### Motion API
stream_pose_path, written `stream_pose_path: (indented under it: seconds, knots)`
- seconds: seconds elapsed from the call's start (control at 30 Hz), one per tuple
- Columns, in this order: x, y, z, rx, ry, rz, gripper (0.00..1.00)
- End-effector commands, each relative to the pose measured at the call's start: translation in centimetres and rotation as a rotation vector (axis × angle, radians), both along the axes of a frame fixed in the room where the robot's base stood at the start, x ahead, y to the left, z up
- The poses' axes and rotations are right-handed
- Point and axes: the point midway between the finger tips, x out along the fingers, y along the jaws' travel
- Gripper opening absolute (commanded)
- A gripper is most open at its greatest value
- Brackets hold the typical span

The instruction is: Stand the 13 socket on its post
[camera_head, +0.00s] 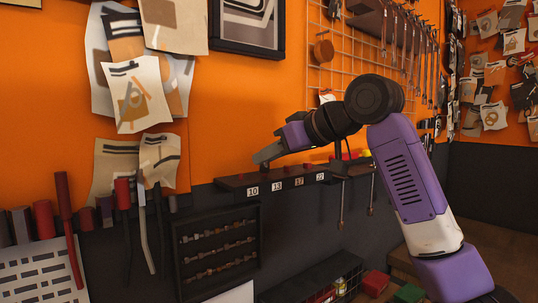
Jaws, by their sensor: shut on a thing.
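A dark shelf (235,182) on the wall carries the number labels 10 (253,190), 13 (277,186), 17 (299,181) and 22 (320,177) along its front edge. My gripper (262,158) is just above the left part of the shelf, over the 10 and 13 labels, with its grey fingers angled down to the left. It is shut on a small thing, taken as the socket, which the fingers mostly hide. The post for 13 cannot be made out at this size. A small red piece (308,167) shows on the shelf near the 17 label.
A dark rack (217,246) with rows of small parts hangs below the shelf. Red-handled tools (66,205) stand at the left. Long tools hang on a wire grid (350,45) above my arm.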

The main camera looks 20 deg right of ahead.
Motion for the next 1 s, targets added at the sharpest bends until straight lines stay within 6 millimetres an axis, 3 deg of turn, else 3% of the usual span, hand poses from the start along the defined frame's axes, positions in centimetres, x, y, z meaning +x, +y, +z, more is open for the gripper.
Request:
stream_pose_path:
  seconds: [0.67,0.7,0.8,1.0]
  knots:
    - [0.00,0.00,-0.91,0.001,0.000,0.000,0.00]
    - [0.00,0.00,-0.89,0.001,0.000,0.000,0.28]
    - [0.01,0.00,-0.89,0.000,0.001,0.000,0.48]
    - [0.00,0.00,-0.87,0.000,0.000,0.000,0.48]
